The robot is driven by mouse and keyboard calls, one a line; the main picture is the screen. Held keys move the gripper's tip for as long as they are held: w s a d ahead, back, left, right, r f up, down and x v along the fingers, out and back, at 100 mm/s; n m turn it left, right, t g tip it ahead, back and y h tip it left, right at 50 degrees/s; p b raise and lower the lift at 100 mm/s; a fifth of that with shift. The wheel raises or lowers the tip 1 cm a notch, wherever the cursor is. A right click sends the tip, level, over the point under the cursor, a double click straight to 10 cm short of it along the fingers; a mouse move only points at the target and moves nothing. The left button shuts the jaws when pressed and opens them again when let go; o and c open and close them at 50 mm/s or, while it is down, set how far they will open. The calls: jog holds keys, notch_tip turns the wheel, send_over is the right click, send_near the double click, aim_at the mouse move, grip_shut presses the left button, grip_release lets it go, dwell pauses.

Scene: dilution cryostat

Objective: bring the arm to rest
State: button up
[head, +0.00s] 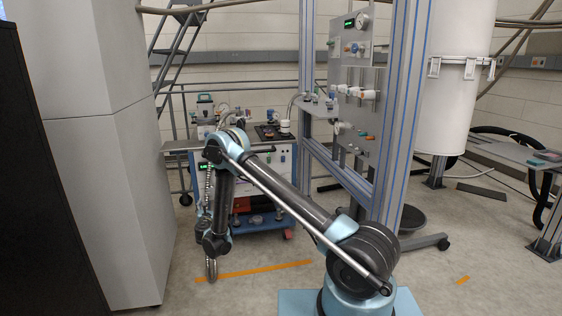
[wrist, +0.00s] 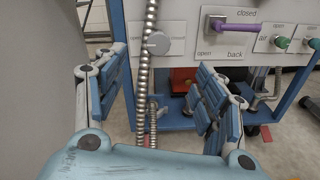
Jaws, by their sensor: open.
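My arm (head: 290,200) rises from its base, bends at a raised elbow, and its forelink hangs down in front of the blue-framed cart. My gripper (wrist: 155,100) is open in the wrist view, with its blue-padded fingers spread wide to left and right. No object is gripped between them. A corrugated metal hose (wrist: 145,75) runs down through the gap in the picture; I cannot tell whether it touches a finger. In the head view the fingers are not clear behind the wrist.
The cart panel (wrist: 184,60) faces the gripper, with a grey knob (wrist: 157,43), a purple lever (wrist: 232,27) and a green valve (wrist: 281,42). A grey cabinet (head: 105,160) stands close left. An aluminium frame (head: 397,120) stands right. Floor at front right is mostly clear.

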jog(key=w+d+r+m+g+h, duration=0.25)
jog(key=d+r+m, duration=0.25)
jog(key=d+r, duration=0.45)
jog(key=w+d+r+m+g+h, duration=0.1)
jog(key=w+d+r+m+h, duration=0.3)
jog(key=d+r, duration=0.6)
jog(key=s+d+r+m+g, duration=0.1)
jog(key=s+d+r+m, duration=0.2)
jog(key=d, duration=0.4)
jog(key=s+d+r+m+g, duration=0.1)
jog(key=s+d+r+m, duration=0.25)
jog(key=d, duration=0.35)
jog(key=s+d+r+m+g, duration=0.2)
jog(key=s+d+m, duration=0.15)
jog(key=d, duration=0.35)
jog(key=s+d+r+m+g, duration=0.15)
jog(key=s+d+m, duration=0.25)
jog(key=s+d, duration=0.6)
jog(key=s+d+m+g, duration=0.3)
jog(key=s+d+m, duration=0.15)
jog(key=s, duration=0.85)
jog(key=s+f+m+g+y, duration=0.1)
jog(key=s+f+m, duration=0.3)
jog(key=s, duration=0.8)
jog(key=s+d+f+m+g+y, duration=0.1)
jog(key=s+f+m+g+y, duration=0.1)
jog(key=s, duration=1)
jog(key=shift+d+f+m, duration=0.15)
jog(key=shift+f+m, duration=0.7)
jog(key=shift+f, duration=0.05)
